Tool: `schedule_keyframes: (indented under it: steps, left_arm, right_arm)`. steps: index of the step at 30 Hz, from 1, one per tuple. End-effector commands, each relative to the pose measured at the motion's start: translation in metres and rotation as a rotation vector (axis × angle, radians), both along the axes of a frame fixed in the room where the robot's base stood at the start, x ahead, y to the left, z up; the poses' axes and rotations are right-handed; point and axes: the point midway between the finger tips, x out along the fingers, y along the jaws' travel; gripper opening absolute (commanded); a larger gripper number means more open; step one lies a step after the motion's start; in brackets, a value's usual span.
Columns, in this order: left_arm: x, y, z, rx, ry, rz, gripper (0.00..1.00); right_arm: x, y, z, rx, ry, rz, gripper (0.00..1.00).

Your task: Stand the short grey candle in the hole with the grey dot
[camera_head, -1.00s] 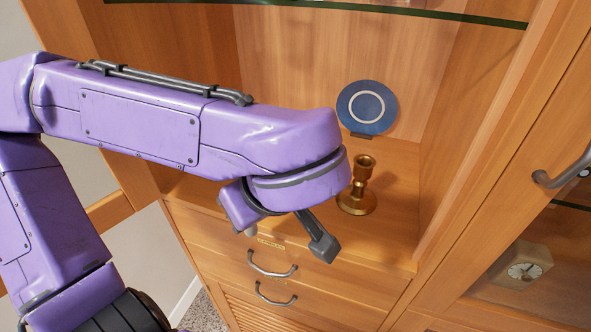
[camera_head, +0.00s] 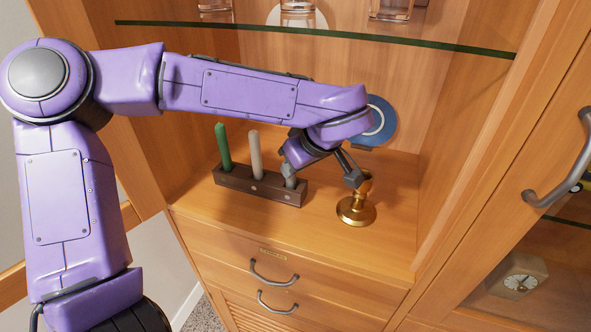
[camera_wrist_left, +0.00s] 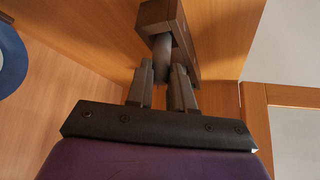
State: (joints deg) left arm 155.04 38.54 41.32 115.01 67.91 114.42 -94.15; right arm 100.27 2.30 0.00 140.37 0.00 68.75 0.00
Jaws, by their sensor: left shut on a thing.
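A dark wooden candle holder (camera_head: 240,184) stands on the cabinet shelf, with a tall green candle (camera_head: 223,147) and a tall pale candle (camera_head: 255,154) upright in it. My left gripper (camera_head: 289,172) is shut on the short grey candle (camera_head: 291,182) at the right end of the holder. In the left wrist view the grey candle (camera_wrist_left: 163,52) is between my fingertips (camera_wrist_left: 160,80) and meets the holder (camera_wrist_left: 185,65). I cannot tell how deep it sits. My right gripper is not in view.
A brass candlestick (camera_head: 356,211) stands just right of my left gripper. A blue plate (camera_head: 380,122) leans behind my wrist. A glass shelf (camera_head: 330,36) with glasses is above my arm. The shelf's front left is clear.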

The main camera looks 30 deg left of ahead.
Motion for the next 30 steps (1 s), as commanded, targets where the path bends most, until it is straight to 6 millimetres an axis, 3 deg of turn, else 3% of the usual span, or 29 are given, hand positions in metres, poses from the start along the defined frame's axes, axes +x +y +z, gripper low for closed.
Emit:
schedule_keyframes:
  steps: [4,15,16,18,26,30]
  left_arm:
    - [-0.001,0.0,-0.018,-0.001,0.002,0.0,0.0]
    - [-0.001,0.0,-0.023,-0.001,0.001,0.001,0.0]
    - [-0.001,0.0,-0.023,-0.001,0.0,0.001,0.31]
    - [-0.001,0.0,-0.023,-0.001,0.0,0.001,0.47]
    - [-0.001,0.0,-0.022,-0.001,0.0,0.001,0.47]
    - [-0.002,-0.007,-0.008,0.001,-0.005,0.0,0.47]
  right_arm:
    - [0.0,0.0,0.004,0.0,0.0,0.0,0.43]
    - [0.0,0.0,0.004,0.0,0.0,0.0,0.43]
    - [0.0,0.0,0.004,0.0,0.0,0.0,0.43]
    - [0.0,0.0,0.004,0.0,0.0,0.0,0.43]
    - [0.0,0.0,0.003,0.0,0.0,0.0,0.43]
    - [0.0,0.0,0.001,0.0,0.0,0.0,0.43]
